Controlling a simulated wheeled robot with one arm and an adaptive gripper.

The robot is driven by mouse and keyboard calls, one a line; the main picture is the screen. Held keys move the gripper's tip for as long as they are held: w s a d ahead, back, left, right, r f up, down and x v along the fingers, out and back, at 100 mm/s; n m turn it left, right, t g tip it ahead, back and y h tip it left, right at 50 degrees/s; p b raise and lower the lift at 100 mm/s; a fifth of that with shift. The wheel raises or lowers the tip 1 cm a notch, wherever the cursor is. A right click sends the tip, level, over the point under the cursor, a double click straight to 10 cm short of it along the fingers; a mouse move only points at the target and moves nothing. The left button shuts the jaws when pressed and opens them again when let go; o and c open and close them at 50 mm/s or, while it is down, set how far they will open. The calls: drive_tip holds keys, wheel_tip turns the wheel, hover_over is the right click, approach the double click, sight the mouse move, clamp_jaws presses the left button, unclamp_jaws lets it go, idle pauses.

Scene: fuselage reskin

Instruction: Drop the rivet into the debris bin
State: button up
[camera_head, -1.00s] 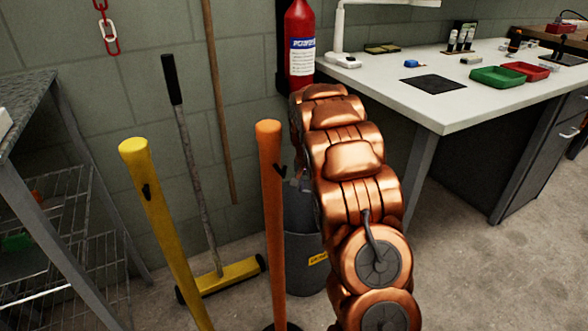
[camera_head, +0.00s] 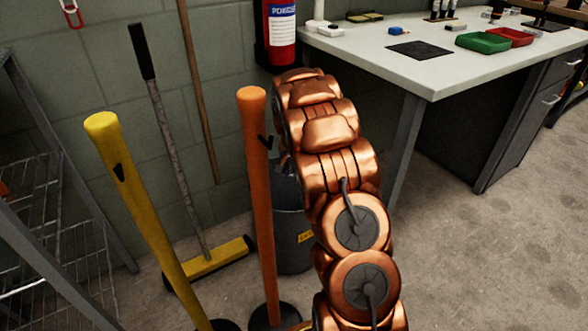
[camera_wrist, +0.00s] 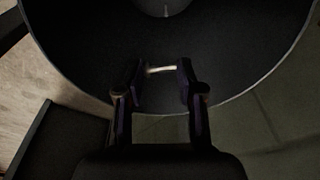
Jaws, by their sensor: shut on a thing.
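My gripper (camera_wrist: 161,72) is shut on a small pale rivet (camera_wrist: 158,70), held crosswise between its two fingertips in the wrist view. Below the fingertips is the dark round inside of the debris bin (camera_wrist: 245,60), with its rim curving along the right and lower side. In the head view the grey bin (camera_head: 291,240) stands on the floor by the wall, partly hidden behind my copper arm and an orange post. My gripper is hidden in the head view. A small light spot shows inside the bin at the top of the wrist view; I cannot tell what it is.
An orange post (camera_head: 257,190) and a yellow post (camera_head: 140,210) stand left of the bin. A broom (camera_head: 215,262) leans on the wall. A wire shelf (camera_head: 45,240) is at far left. A workbench (camera_head: 370,65) with trays is at right.

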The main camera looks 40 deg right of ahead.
drive_tip(key=shift+f, duration=0.1)
drive_tip(key=o, duration=0.8)
drive_tip(key=shift+c, duration=0.2)
wheel_tip(320, 180, up, 12)
drive_tip(key=s+a, duration=0.1)
drive_tip(key=shift+a, duration=0.25)
